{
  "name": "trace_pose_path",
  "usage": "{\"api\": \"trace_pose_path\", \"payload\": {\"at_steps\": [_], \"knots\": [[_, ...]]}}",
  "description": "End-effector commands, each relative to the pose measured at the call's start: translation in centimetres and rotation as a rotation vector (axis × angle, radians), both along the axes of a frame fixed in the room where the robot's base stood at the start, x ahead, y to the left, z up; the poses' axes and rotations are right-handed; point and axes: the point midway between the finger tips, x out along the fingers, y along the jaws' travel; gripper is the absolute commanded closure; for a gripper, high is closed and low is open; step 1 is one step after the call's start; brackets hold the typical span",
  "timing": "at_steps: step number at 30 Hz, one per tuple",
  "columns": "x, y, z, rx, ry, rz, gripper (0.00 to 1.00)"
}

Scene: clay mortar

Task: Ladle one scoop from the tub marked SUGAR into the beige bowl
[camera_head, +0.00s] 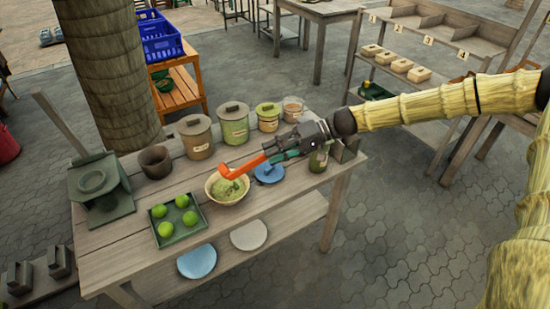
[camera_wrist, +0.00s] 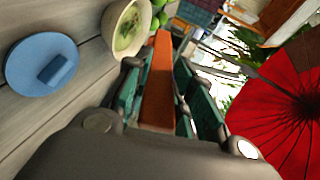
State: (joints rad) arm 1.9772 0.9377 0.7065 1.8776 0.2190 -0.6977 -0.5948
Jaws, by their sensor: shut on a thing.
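My gripper (camera_head: 282,152) is shut on the handle of an orange ladle (camera_head: 245,166). The handle also runs forward between the fingers in the wrist view (camera_wrist: 160,80). The ladle's head is over the beige bowl (camera_head: 213,198); I cannot tell whether it touches the contents or what it holds. The bowl has something pale green inside and also shows at the top of the wrist view (camera_wrist: 112,22). Several lidded tubs, brown (camera_head: 196,140), green (camera_head: 234,128) and small green (camera_head: 268,121), stand along the table's back with labels too small to read.
An uncovered container (camera_head: 293,108) stands at the back right. A blue lid (camera_head: 269,173) lies right of the bowl. A tray (camera_head: 178,240) of green fruit sits in front left. A brown cup (camera_head: 155,163) and a dark stand (camera_head: 104,190) are left.

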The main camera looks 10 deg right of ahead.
Motion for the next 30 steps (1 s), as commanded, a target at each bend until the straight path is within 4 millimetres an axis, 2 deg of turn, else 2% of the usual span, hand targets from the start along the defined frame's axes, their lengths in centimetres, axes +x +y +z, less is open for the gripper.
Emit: {"api": "trace_pose_path", "payload": {"at_steps": [7, 14, 30], "knots": [[0.0, -0.1, 0.2, -0.001, -0.002, -0.002, 1.0], [-0.1, 0.3, 1.3, -0.03, -0.01, -0.001, 1.0], [-0.7, 2.1, 3.9, -0.227, -0.076, -0.001, 1.0]]}}
